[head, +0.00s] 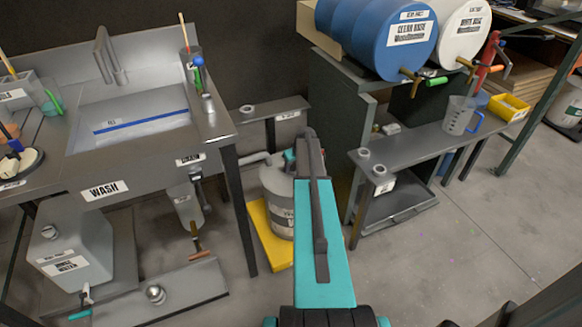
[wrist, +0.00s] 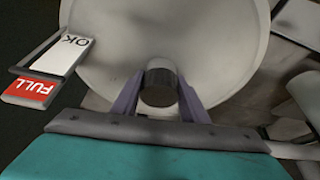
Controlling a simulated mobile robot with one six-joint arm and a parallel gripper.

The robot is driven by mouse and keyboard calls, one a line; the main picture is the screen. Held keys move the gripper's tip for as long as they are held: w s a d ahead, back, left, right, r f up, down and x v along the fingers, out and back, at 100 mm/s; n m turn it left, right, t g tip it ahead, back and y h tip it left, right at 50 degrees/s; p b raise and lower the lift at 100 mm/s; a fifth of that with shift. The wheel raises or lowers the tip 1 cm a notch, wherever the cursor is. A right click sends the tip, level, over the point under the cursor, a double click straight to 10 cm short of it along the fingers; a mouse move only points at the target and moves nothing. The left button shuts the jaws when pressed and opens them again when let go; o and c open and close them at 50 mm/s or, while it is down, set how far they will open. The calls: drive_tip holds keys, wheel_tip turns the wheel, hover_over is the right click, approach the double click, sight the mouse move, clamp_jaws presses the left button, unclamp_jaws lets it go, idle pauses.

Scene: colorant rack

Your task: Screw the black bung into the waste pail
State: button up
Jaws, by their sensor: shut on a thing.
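The bung shows grey and black between the fingers. I cannot tell whether it touches the pail or sits in its opening. In the head view my teal and grey arm hides the fingers, the bung and part of the pail.
The pail stands on a yellow base (head: 257,234). An OK/FULL sign (wrist: 50,68) is beside the pail's top. A wash sink (head: 135,115) is at left. A grey shelf (head: 425,140) with a jug (head: 459,115) is at right. The floor at front right is clear.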

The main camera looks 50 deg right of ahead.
drive_tip(key=shift+a+f+m+g+h+p, duration=0.1)
drive_tip(key=shift+f+m+g+h+p, duration=0.15)
drive_tip(key=shift+m, duration=0.7)
drive_tip(key=shift+a+f+m+g+h+p, duration=0.1)
drive_tip(key=shift+m+g+h+p, duration=0.2)
drive_tip(key=shift+m, duration=0.65)
drive_tip(key=shift+c, duration=0.2)
drive_tip(key=shift+w+m+g+h, duration=0.1)
drive_tip(key=shift+m+g+h, duration=0.3)
drive_tip(key=shift+m, duration=1.2)
drive_tip(key=o, duration=1.2)
drive_tip(key=shift+c, duration=0.2)
drive_tip(key=shift+a+r, duration=0.2)
drive_tip(key=shift+r, duration=0.05)
drive_tip(key=v, duration=1.3)
drive_tip(key=shift+s+r, duration=0.35)
drive_tip(key=shift+s, duration=0.1)
